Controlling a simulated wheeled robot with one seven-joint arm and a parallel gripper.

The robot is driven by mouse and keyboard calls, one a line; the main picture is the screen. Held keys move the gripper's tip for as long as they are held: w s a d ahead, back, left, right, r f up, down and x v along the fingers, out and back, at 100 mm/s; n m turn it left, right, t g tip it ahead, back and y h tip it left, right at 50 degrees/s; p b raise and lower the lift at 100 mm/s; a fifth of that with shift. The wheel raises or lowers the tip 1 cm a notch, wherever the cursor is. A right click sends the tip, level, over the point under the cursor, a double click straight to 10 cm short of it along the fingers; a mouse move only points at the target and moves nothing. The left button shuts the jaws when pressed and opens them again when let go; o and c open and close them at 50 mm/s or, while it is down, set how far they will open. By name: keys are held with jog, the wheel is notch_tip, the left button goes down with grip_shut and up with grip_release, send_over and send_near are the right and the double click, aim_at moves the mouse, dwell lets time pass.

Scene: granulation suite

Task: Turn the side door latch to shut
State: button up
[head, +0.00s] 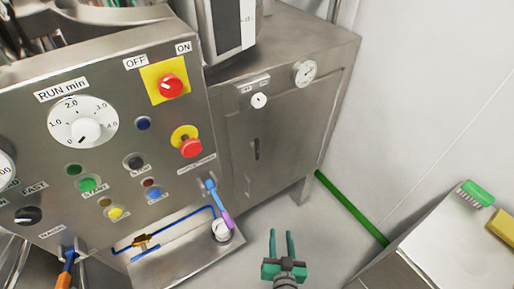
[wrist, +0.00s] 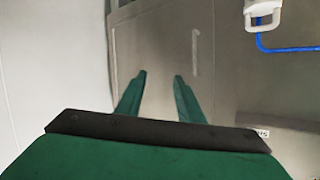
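The steel side door (head: 283,150) is on the cabinet right of the control panel in the head view. A small dark latch (head: 257,149) stands about upright near the middle of the door. My gripper (head: 281,233) is open and empty, low in front of the cabinet and apart from the latch. In the wrist view my gripper (wrist: 160,76) has its two green fingers apart, pointing at a grey door-like panel (wrist: 155,45). A pale upright strip (wrist: 195,52) shows on that panel; I cannot tell whether it is the latch.
The control panel (head: 115,130) with knobs and buttons is at the left. A shelf (head: 190,255) with blue tubing and a purple-tipped handle (head: 219,203) juts out below it. A pale bench (head: 455,250) with a green brush (head: 477,193) is at right. Floor between is clear.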

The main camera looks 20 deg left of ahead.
jog(key=w+a+r+n+y, duration=0.35)
jog(key=w+r, duration=0.25)
jog(key=w, duration=0.3)
jog(key=n+g+y, duration=0.2)
jog(key=n+y, duration=0.3)
jog(key=y, duration=0.1)
send_near(258, 149)
jog(key=x, duration=1)
jog(key=shift+w+a, duration=0.2)
jog(key=shift+a, duration=0.1)
grip_shut()
